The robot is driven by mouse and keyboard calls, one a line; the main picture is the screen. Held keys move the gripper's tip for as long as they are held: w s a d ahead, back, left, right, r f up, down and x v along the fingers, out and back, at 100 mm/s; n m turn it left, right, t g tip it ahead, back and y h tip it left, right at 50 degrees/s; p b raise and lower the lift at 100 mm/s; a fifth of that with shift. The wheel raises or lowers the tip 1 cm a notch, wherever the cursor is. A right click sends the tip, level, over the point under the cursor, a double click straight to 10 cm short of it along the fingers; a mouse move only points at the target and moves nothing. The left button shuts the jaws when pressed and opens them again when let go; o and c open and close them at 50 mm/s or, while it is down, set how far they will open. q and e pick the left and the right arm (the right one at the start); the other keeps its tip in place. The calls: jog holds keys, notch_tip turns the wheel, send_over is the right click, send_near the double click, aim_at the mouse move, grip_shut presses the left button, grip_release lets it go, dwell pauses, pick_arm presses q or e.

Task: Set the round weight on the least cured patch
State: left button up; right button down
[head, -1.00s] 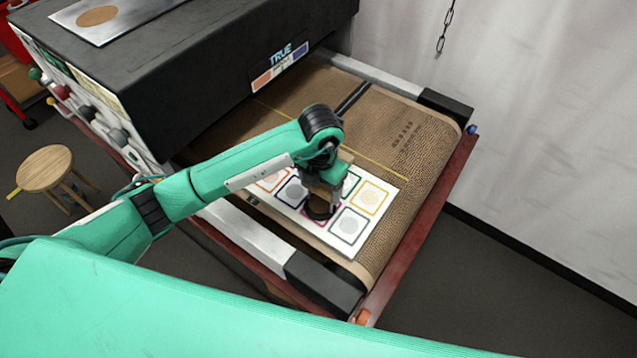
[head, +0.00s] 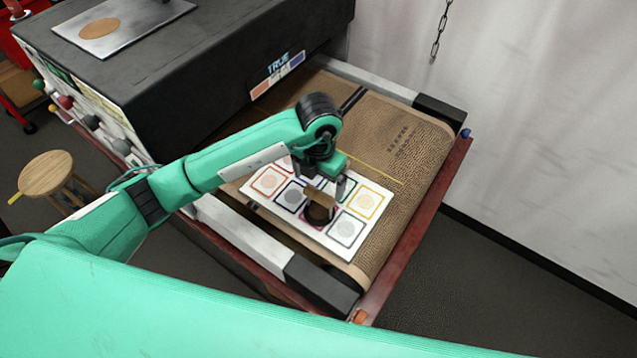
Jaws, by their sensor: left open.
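The round weight (head: 318,213) has a dark round body and a tan block-like handle on top. It stands upright on the magenta-framed patch of the white card (head: 258,203), covering most of that patch. The card carries several framed patches: red-orange (head: 270,181), dark blue (head: 292,196), dark grey (head: 347,228) and yellow (head: 366,203); a green one is mostly hidden behind my gripper. My left gripper (head: 325,187) is open just above the weight, its fingers at either side of the handle's top. Whether they touch it I cannot tell. My right gripper is not in view.
The card lies on a brown mesh belt (head: 415,160) coming out of a dark dryer housing (head: 200,90). White side rails (head: 240,238) and a red frame edge (head: 420,230) border the belt. A wooden stool (head: 46,172) stands at left.

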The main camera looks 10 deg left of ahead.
pick_arm(q)
notch_tip(320, 180, up, 7)
jog(key=p, duration=0.2)
jog(key=shift+f, duration=0.2)
